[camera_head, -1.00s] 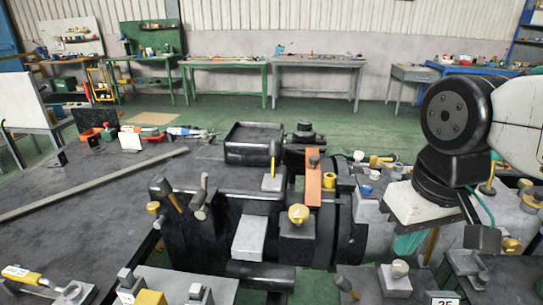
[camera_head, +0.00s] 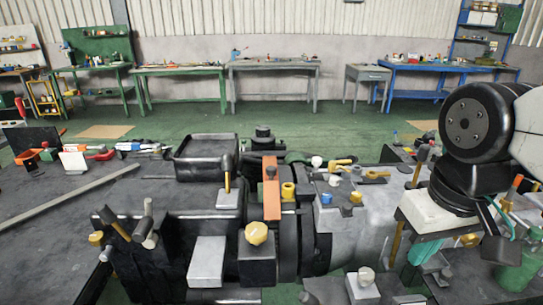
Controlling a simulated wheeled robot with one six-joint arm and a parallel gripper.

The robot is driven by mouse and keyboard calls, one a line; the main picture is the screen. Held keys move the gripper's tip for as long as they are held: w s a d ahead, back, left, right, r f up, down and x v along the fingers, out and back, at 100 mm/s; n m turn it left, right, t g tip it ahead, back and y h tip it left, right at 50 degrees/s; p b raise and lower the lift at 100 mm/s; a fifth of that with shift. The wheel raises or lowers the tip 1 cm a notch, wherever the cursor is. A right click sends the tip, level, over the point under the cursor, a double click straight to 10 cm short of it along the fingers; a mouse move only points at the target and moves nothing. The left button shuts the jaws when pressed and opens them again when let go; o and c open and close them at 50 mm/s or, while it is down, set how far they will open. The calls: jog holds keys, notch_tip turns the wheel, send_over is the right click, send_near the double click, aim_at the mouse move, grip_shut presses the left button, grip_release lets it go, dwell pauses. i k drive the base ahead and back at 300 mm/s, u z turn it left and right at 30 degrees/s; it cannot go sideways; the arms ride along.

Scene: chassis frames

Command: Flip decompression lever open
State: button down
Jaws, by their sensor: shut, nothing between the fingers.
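My gripper (camera_head: 455,252) hangs at the right of the head view, below my arm's white mount, with nothing held. Its fingertips are partly lost among the clutter there. The black machine in the centre carries several levers and knobs. An upright orange lever (camera_head: 271,195) stands in the middle of it. I cannot tell which one is the decompression lever. My gripper is to the right of these levers and apart from them.
A square black tray (camera_head: 206,158) tops the machine. Knobs and valves (camera_head: 337,190) crowd the space between the orange lever and my arm. A long grey bar (camera_head: 70,197) lies on the left bench. Green floor (camera_head: 200,117) is clear behind, before the far tables.

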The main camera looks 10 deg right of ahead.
aim_at(226, 157)
jog(key=z, duration=0.05)
jog(key=k, duration=1)
jog(key=u, duration=0.45)
jog(key=i, duration=1)
